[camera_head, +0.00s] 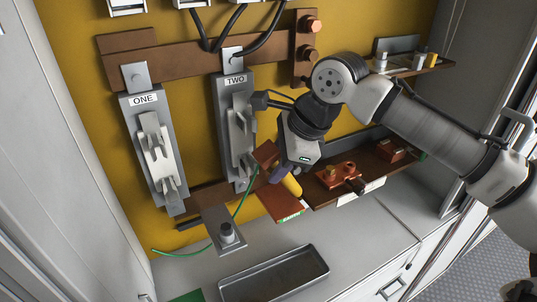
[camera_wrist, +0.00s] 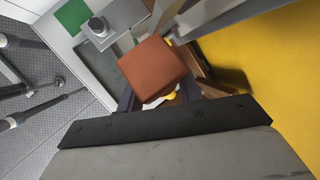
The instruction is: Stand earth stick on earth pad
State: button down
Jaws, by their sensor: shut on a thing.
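My gripper (camera_head: 279,174) is shut on what looks like the earth stick, which has a yellow rod (camera_head: 291,184) and a red-brown block (camera_head: 265,152). The stick is tilted, block end up and left, yellow end down and right. In the wrist view the block (camera_wrist: 153,68) fills the space ahead of the jaws, with a little yellow behind it. A red-brown plate with a green label (camera_head: 277,207), possibly the earth pad, is just below the yellow end. I cannot tell whether they touch. A thin green cable (camera_head: 240,208) runs up toward the stick.
Fuse holders ONE (camera_head: 155,155) and TWO (camera_head: 236,130) are on the yellow wall, left of my gripper. A grey plate with a knob (camera_head: 215,240) and an empty tray (camera_head: 232,291) are lower left. A brown shelf with copper terminals (camera_head: 338,172) is right of the plate.

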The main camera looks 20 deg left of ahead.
jog(key=shift+w+a+r, duration=0.15)
jog(key=shift+a+r, duration=0.05)
jog(key=shift+a, duration=0.85)
jog(key=shift+p, duration=0.7)
jog(key=shift+d+f, duration=0.1)
jog(key=shift+f, duration=0.15)
jog(key=shift+f, duration=0.2)
jog(key=c, duration=0.9)
grip_release()
jog(key=shift+c, duration=0.2)
jog(key=shift+f+b, duration=0.15)
jog(key=shift+b, duration=0.25)
